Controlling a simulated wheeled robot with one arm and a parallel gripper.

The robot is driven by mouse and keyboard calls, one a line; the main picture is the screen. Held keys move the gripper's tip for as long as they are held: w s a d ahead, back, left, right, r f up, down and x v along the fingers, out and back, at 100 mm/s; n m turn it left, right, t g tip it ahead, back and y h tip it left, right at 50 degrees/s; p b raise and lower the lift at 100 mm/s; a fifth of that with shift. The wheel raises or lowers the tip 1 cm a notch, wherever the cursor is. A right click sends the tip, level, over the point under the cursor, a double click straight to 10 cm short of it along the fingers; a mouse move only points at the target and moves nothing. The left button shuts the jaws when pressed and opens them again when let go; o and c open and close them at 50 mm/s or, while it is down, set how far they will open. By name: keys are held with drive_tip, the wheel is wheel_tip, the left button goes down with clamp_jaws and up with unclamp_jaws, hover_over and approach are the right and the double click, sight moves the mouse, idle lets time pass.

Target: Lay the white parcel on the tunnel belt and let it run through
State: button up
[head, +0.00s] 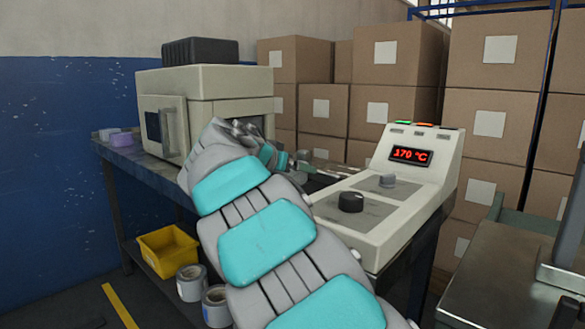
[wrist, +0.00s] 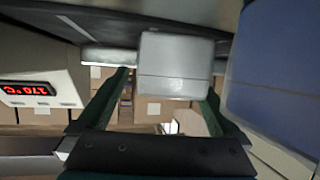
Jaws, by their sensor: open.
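The white parcel (wrist: 175,65) shows in the wrist view, which is upside down. It rests against a dark flat surface (wrist: 60,28) and lies between the two green fingers of my gripper (wrist: 168,88). The fingers are spread, one on each side of the parcel; I cannot tell whether either touches it. In the head view the beige tunnel (head: 205,110) stands on a bench at left centre. My arm reaches to the tunnel's right side and hides the parcel and most of the belt.
A control panel (head: 385,190) reading 170 °C stands right of my arm. Stacked cartons (head: 390,85) fill the back. A yellow bin (head: 167,250) and grey rolls (head: 192,283) sit on the lower shelf. A lilac block (head: 121,139) lies at the bench's left end. A metal table (head: 500,285) stands at right.

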drive_tip(key=shift+v, duration=3.9)
idle(4.1)
